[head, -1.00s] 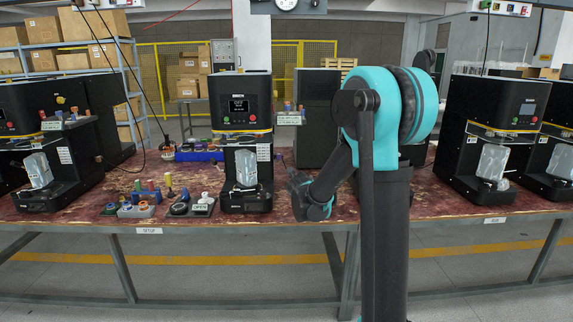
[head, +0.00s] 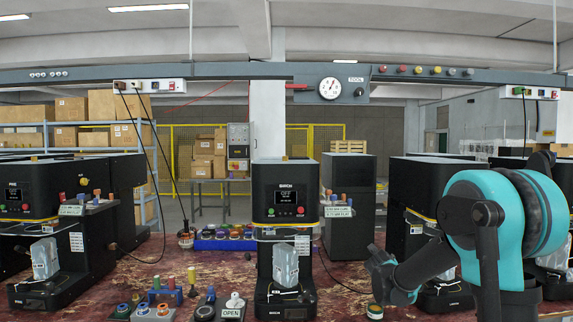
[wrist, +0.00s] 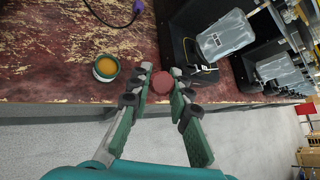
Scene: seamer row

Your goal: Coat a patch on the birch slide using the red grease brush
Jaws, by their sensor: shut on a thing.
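In the head view my gripper (head: 381,272) is over the bench to the right of the black machine labelled BIRCH (head: 284,180). A clear grey block (head: 285,265) sits in the front of the BIRCH machine. I cannot pick out its slide.
Similar black machines stand left (head: 35,225) and right (head: 420,205) on the worn red bench (wrist: 60,30). Small coloured parts and an OPEN sign (head: 231,313) are left of the BIRCH machine. The bench edge is close below the fingers.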

